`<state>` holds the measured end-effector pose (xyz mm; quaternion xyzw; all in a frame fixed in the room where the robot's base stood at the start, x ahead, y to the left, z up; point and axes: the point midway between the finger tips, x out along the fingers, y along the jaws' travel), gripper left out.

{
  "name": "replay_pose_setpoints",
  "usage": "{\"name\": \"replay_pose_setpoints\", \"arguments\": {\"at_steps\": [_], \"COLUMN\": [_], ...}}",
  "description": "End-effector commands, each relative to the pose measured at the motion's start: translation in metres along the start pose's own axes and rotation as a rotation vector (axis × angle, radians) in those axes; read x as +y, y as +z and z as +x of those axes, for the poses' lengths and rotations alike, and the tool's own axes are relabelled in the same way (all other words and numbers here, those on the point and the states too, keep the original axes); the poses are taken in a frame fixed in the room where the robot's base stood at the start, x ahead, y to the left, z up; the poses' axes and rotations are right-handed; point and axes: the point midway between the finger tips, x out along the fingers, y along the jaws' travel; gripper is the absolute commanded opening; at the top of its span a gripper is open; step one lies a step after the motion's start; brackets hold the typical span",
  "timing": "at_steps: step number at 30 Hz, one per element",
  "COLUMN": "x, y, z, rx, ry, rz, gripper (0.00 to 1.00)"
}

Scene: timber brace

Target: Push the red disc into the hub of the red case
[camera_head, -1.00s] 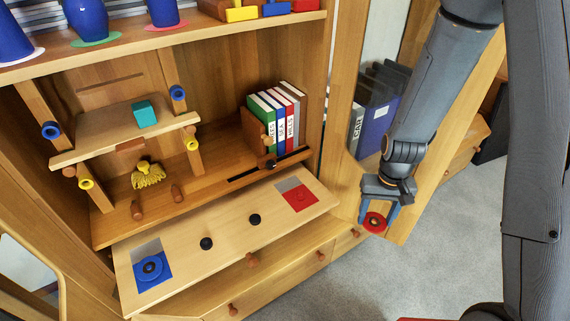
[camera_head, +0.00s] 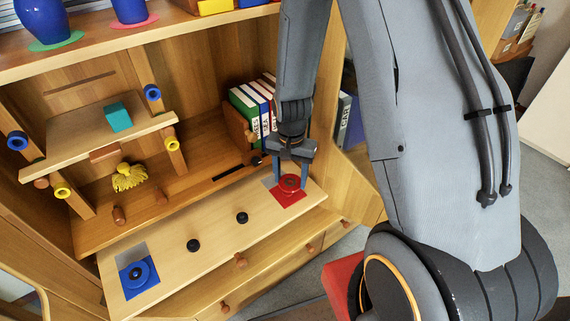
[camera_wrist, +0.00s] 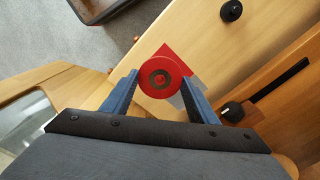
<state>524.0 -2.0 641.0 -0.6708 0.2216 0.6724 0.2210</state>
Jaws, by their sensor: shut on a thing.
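My gripper (camera_head: 291,180) is shut on the red disc (camera_head: 289,182), a round ring with a dark inner ring and a red centre. The disc also shows between the blue fingers in the wrist view (camera_wrist: 159,73). It is over the red case (camera_head: 292,199), a red square at the right end of the pull-out board. The case also shows behind the disc in the wrist view (camera_wrist: 186,58). The disc hides the hub of the case. I cannot tell whether the disc touches the case.
The board (camera_head: 215,232) also bears two black knobs (camera_head: 242,217) and a blue case with a blue disc (camera_head: 139,274) at its left end. Binders (camera_head: 250,110) stand on the shelf behind my gripper. A teal cube (camera_head: 118,117) lies on the raised plank.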

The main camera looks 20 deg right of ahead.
Motion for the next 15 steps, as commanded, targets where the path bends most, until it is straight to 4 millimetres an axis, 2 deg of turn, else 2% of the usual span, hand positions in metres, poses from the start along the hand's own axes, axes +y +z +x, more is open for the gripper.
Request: {"name": "replay_pose_setpoints", "arguments": {"at_steps": [3, 9, 15], "x": [-0.004, -0.009, -0.012], "y": [-0.005, -0.011, -0.014], "z": [-0.010, -0.020, -0.024], "rx": [0.001, -0.001, -0.001], "ry": [0.000, 0.001, 0.003], "rz": [0.250, 0.623, 0.826], "gripper": [0.32, 0.32, 0.32]}}
